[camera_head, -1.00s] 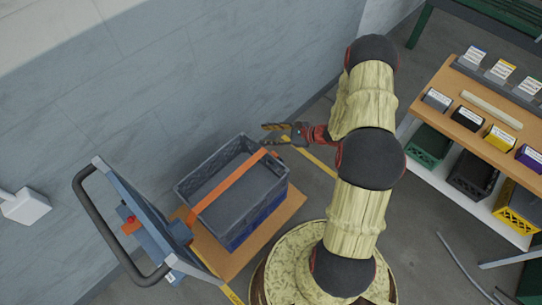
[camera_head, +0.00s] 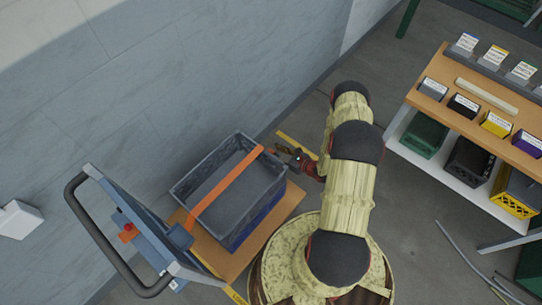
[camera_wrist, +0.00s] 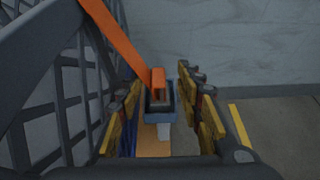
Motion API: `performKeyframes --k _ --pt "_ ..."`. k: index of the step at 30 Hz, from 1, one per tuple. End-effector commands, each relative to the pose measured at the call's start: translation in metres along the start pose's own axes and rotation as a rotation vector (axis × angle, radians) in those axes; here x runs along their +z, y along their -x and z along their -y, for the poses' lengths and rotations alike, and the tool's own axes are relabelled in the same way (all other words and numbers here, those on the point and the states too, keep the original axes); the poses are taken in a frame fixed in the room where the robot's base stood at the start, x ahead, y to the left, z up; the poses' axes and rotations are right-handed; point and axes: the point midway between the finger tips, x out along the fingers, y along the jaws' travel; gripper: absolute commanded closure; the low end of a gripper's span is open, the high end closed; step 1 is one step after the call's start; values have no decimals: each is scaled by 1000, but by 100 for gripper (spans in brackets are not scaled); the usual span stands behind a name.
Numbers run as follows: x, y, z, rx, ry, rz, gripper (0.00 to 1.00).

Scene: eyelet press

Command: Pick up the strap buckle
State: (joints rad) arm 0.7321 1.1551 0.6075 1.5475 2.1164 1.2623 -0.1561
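The orange strap (camera_head: 228,181) runs across the top of a grey crate (camera_head: 182,200) and over its rim. What looks like the strap buckle, an orange piece on a dark and blue block (camera_wrist: 158,84), hangs at the strap's end in the wrist view. My gripper (camera_head: 284,154) is beside the crate's right rim in the head view. In the wrist view my gripper (camera_wrist: 160,92) is open, with its yellow-brown fingers on either side of the buckle and gaps to it. I cannot tell how deep the buckle lies between them.
The crate stands on a wooden cart bed (camera_head: 212,262) with a dark push handle (camera_head: 100,240) at left. The crate's mesh wall (camera_wrist: 50,120) is close to my left finger. A grey wall (camera_head: 190,70) rises behind. A shelf with labelled bins (camera_head: 480,120) stands at right.

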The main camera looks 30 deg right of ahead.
Motion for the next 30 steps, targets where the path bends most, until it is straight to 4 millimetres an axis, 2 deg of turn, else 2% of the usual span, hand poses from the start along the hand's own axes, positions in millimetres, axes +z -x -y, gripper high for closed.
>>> performKeyframes --k 3,6,10,17,30 --pt "-9 -20 -4 4 1 0 64" --pt "-7 -32 -3 4 3 0 64" --pt "-6 -39 -3 2 0 -1 64" --pt "-5 -39 -2 1 0 -1 64" --pt "-5 -39 -3 1 0 -1 89"
